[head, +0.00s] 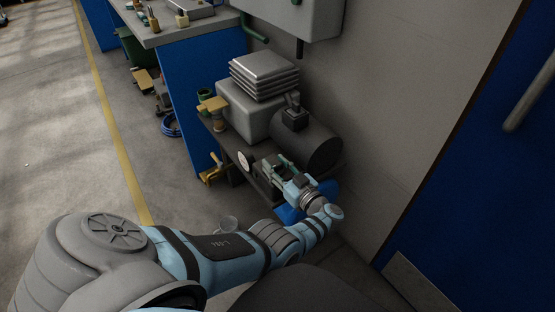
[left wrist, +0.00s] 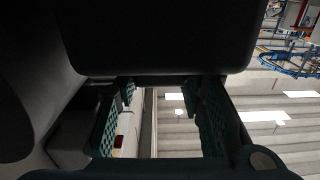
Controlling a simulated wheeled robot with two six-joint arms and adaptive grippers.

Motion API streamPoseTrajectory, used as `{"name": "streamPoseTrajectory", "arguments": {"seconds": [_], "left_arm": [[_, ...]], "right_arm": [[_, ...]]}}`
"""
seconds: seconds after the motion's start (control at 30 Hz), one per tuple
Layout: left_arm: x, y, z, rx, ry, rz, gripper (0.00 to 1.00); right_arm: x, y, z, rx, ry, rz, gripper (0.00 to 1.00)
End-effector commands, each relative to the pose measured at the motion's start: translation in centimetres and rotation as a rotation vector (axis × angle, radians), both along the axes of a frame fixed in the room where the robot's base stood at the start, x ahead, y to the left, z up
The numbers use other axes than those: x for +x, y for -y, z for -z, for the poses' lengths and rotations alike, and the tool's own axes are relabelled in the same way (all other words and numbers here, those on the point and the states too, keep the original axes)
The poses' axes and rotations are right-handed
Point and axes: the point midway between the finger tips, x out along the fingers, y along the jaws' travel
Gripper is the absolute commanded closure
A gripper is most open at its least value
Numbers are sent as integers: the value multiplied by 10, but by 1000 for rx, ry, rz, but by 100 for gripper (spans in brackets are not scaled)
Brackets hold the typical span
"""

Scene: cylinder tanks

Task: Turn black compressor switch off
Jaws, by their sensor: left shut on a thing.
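The black compressor (head: 312,143) is a dark cylinder tank lying on a low dark shelf, with a small dark fitting (head: 293,112) on top. My left gripper (head: 266,168) is low at the front of the shelf, close beside the tank. In the left wrist view its two green ribbed finger pads (left wrist: 160,120) show with a gap between them. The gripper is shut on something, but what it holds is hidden. I cannot make out the switch or its position. A large dark shape (left wrist: 160,35) fills the top of the wrist view. My right gripper is not in view.
A grey box with a ribbed top (head: 263,78) stands behind the tank on the shelf. A blue-sided workbench (head: 190,80) is to the left. A grey wall cabinet (head: 300,18) hangs above. The floor at left is open; a blue door (head: 480,190) is at right.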

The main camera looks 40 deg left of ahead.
Motion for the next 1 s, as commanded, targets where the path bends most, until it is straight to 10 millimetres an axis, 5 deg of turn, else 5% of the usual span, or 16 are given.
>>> {"name": "streamPoseTrajectory", "arguments": {"seconds": [0.23, 0.27, 0.4, 0.73, 1.0], "left_arm": [[0, -1, -1, 2, 1, -1, 92], [0, -1, -1, 2, 1, -1, 63], [0, -1, -1, 2, 1, 0, 43], [0, 5, 0, 1, 1, 3, 43], [-16, 57, 0, -1, 0, 2, 43]], "right_arm": [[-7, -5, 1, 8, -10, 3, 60], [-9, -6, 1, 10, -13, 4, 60], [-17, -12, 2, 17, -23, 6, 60], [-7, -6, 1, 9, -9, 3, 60], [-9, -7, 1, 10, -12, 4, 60]]}}
